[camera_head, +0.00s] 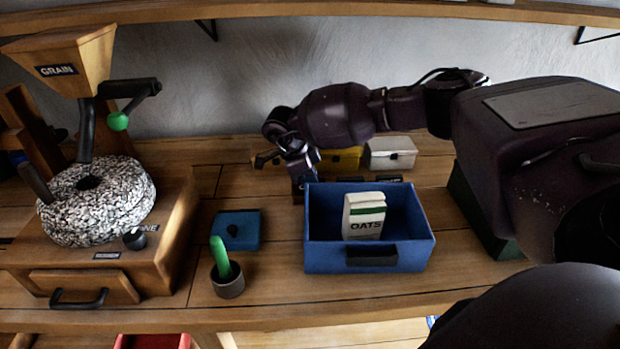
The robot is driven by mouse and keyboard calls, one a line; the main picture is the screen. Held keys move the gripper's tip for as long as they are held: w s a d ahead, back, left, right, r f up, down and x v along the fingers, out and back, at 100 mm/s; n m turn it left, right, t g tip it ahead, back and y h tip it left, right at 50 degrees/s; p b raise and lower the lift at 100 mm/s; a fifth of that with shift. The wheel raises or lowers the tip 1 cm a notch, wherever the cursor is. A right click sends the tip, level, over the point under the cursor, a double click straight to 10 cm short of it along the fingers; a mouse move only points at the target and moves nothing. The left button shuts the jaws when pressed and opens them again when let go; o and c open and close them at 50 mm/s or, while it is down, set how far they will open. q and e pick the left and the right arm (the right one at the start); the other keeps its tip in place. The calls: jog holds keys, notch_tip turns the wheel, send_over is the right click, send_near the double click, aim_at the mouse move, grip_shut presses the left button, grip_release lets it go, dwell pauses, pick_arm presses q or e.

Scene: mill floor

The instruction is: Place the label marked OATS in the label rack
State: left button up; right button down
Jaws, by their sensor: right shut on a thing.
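My right gripper (300,186) reaches in from the right behind the blue bin and points down at the bin's back left corner. It is shut on a small dark thing that looks like a label; the bin's edge partly hides it and I cannot read any word on it. A dark strip with small pale marks, which may be the label rack (382,179), lies just behind the bin, to the right of the gripper. The blue bin (325,258) holds a white packet (364,214) with a green band, marked OATS. My left gripper is not in view.
A grain mill with a hopper (72,62) and round stone (95,200) stands at left. A blue lid (235,229) and a dark cup (228,282) with a green handle stand left of the bin. Yellow (345,159) and white (391,153) boxes stand behind.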

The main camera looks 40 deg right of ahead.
jog(key=c, duration=1.2)
grip_release()
jog(key=shift+s+a+f, duration=0.1)
jog(key=shift+s+f, duration=0.25)
jog(key=shift+f, duration=0.3)
jog(key=shift+o, duration=0.5)
jog(key=shift+f, duration=0.1)
jog(key=v, duration=1.3)
jog(key=shift+w+d+r+p, duration=0.25)
jog(key=shift+w+r+p, duration=0.1)
jog(key=shift+w+p, duration=0.05)
